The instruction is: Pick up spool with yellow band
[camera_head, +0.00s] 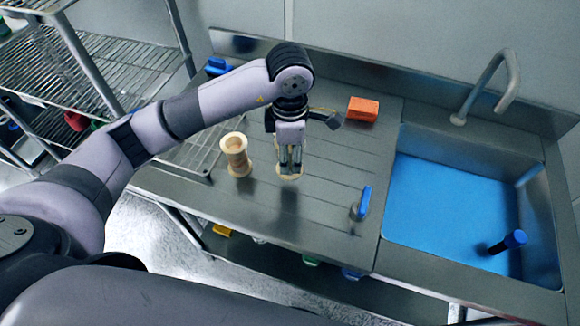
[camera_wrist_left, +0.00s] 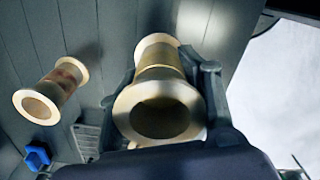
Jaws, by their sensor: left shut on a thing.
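My left gripper (camera_head: 289,165) points down over the steel counter and is shut on a pale spool (camera_head: 290,175), mostly hidden behind the fingers in the head view. In the left wrist view this spool (camera_wrist_left: 158,98) sits between the two fingers of the left gripper (camera_wrist_left: 168,85), with a yellowish middle. A second spool (camera_head: 236,155) stands upright on the counter to the left of the gripper; in the left wrist view this other spool (camera_wrist_left: 52,90) has a reddish-brown patch. I cannot tell whether the held spool touches the counter. My right gripper is not in view.
An orange block (camera_head: 362,109) lies at the back of the counter. A blue-handled item (camera_head: 363,203) stands near the sink's left edge. The sink (camera_head: 450,210) has a blue bottom with a dark blue-topped object (camera_head: 508,242). Wire shelves (camera_head: 90,70) stand at left.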

